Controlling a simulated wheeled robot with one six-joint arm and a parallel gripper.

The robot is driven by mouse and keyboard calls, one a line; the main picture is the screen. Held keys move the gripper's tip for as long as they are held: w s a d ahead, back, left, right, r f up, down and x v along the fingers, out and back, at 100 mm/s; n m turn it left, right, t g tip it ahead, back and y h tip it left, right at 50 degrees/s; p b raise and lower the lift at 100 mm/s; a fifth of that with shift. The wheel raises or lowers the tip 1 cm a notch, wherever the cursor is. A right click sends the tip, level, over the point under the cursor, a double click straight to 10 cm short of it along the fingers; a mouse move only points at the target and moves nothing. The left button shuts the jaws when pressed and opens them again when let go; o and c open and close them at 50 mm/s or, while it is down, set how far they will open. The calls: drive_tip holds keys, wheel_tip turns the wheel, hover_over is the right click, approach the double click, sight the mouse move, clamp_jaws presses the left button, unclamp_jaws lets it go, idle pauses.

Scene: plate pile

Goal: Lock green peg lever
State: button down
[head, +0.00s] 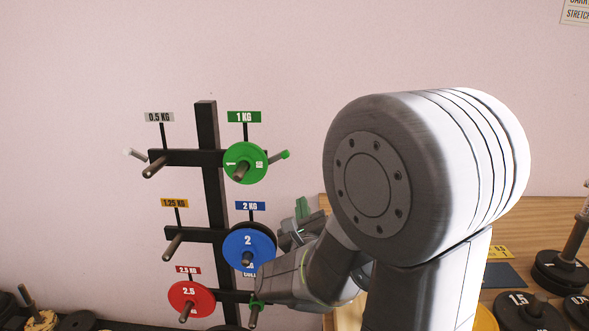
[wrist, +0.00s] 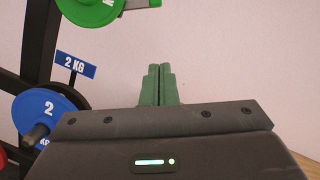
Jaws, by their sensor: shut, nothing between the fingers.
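The green peg lever (head: 281,156) sticks out to the right and slightly up from behind the green 1 kg plate (head: 232,163) on the rack's upper right peg. Part of the lever (wrist: 141,4) shows at the top edge of the wrist view, beside the green plate (wrist: 90,11). The lever's inner end is hidden by the plate. My gripper (head: 303,208) is below and right of the lever, apart from it. In the wrist view my gripper (wrist: 159,84) has its two green fingers together, with nothing between them.
The black rack (head: 207,130) also holds a blue 2 kg plate (head: 235,240) and a red 2.5 kg plate (head: 190,291). A pale lever (head: 134,153) is at the upper left peg. A wooden table with dark plates (head: 522,310) is at the right.

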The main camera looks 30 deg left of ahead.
sight(277, 158)
drive_tip(key=w+a+r+p, duration=0.4)
drive_tip(key=w+a+r, duration=0.1)
drive_tip(key=w+a, duration=0.2)
drive_tip(key=shift+a+r, duration=0.25)
drive_tip(key=shift+r, duration=0.05)
